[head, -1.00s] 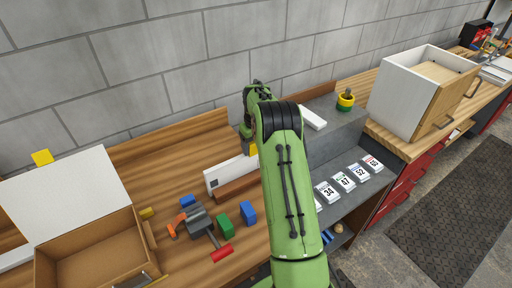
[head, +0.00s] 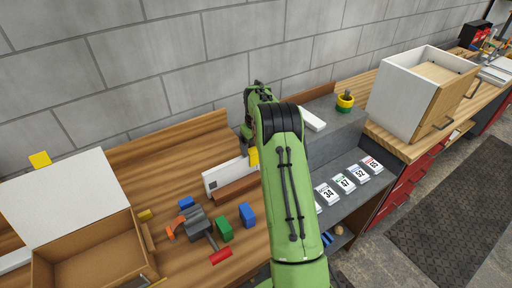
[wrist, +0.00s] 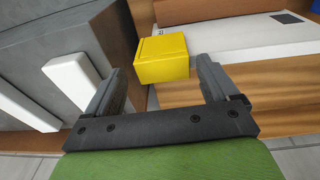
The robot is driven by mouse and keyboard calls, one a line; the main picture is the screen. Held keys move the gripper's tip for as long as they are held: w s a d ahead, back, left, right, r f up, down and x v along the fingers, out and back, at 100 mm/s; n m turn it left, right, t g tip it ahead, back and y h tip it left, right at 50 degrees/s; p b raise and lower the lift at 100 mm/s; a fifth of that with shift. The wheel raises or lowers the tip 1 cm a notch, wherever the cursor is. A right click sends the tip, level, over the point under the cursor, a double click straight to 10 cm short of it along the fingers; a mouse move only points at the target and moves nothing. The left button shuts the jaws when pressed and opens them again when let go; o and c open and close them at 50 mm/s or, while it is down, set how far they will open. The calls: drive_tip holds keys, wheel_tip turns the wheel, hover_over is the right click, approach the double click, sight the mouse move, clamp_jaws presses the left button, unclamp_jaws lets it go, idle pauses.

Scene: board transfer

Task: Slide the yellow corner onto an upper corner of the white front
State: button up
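The yellow corner (head: 254,157) is at the right end of the white front (head: 222,178), by its upper corner. My arm hides part of the holder.
A hammer, clamp and blue and green blocks lie on the bench. A grey shelf unit (head: 336,140) with numbered cards stands right of my arm; a white drawer box (head: 398,95) is beyond.

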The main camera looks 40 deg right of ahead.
drive_tip(key=shift+g+y, duration=0.3)
drive_tip(key=shift+g, duration=0.1)
drive_tip(key=f, duration=0.1)
drive_tip(key=s+f, duration=0.1)
drive_tip(key=f, duration=0.1)
drive_tip(key=a+f, duration=0.1)
drive_tip(key=shift+s+a+f, duration=0.1)
drive_tip(key=shift+s+f, duration=0.2)
drive_tip(key=shift+f, duration=0.05)
drive_tip(key=shift+r, duration=0.25)
drive_tip(key=r, duration=0.2)
drive_tip(key=w+r, duration=0.1)
drive_tip(key=r, duration=0.1)
drive_tip(key=w+r, duration=0.1)
drive_tip(key=r, duration=0.2)
drive_tip(key=shift+d+r, duration=0.1)
drive_tip(key=shift+d, duration=0.15)
wheel_tip(320, 180, up, 13)
drive_tip(key=s, duration=0.2)
drive_tip(key=shift+f+t+p, duration=0.2)
drive_tip(key=shift+t+p, duration=0.2)
drive_tip(key=shift+p, duration=0.05)
drive_tip(key=shift+a, duration=0.15)
